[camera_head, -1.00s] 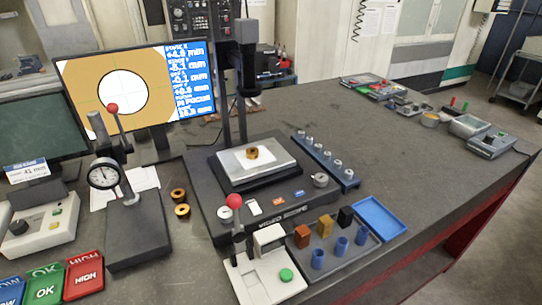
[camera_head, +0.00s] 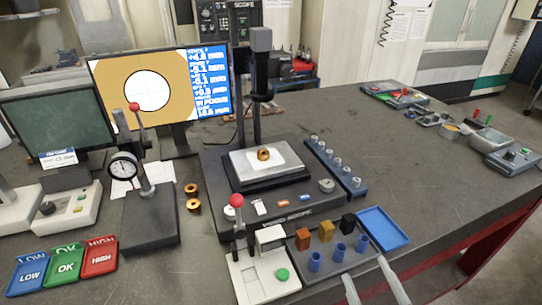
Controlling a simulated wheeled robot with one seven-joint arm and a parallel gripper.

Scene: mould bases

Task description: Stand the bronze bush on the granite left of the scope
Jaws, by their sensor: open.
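A bronze bush (camera_head: 263,154) stands on the white stage plate (camera_head: 240,163) of the video scope (camera_head: 228,212), under its column. Two more bronze rings, one (camera_head: 192,190) behind the other (camera_head: 193,206), sit on the dark grey granite top (camera_head: 208,262) left of the scope, between it and the dial gauge stand. My gripper (camera_head: 366,268) shows as two pale fingers at the bottom right, in front of the blue tray. The fingers are apart with nothing between them, well away from the bush on the stage.
A dial gauge stand (camera_head: 150,227) is left of the rings. A blue pin rail (camera_head: 335,166) flanks the scope's right. LOW, OK and HIGH trays (camera_head: 65,265) lie front left.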

